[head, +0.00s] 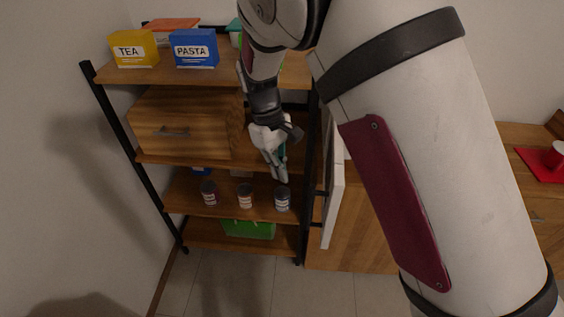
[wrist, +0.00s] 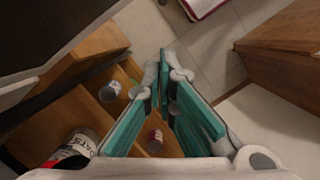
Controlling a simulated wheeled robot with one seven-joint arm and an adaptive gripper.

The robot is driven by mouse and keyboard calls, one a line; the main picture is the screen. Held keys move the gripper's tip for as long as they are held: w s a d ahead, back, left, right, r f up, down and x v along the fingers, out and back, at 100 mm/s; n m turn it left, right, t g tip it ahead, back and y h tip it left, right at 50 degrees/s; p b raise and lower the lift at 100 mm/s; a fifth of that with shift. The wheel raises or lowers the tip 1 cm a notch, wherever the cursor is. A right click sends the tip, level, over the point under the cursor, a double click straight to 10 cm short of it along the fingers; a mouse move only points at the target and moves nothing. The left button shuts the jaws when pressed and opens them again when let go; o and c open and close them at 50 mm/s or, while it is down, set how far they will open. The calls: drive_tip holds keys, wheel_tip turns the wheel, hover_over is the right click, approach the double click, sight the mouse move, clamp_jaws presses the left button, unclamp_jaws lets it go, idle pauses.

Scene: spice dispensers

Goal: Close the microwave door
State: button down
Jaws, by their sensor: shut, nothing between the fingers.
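The microwave door (head: 335,200) appears to be the white upright panel right of the shelf in the head view. It stands swung open and shows nearly edge-on. The microwave body is mostly hidden behind my arm. My gripper (head: 280,173) is shut and empty, pointing down in front of the shelf, left of the door and apart from it in the picture. In the wrist view my gripper (wrist: 166,62) shows its teal-padded fingers converging at the tips. A dark panel (wrist: 45,30) fills the upper left there; I cannot tell whether it is the door.
The shelf (head: 184,206) holds a tea box (head: 133,48), a pasta box (head: 194,48), a wooden drawer box (head: 185,128), several small jars (head: 246,196) and a green box (head: 248,230). A wooden cabinet (head: 360,225) stands right. Floor in front is clear (head: 270,285).

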drive_tip(key=s+d+f+p, duration=0.2)
drive_tip(key=s+d+f, duration=0.1)
drive_tip(key=d+f, duration=0.1)
drive_tip(key=shift+p+x, duration=0.35)
drive_tip(key=shift+x, duration=0.45)
drive_tip(key=shift+s, duration=0.1)
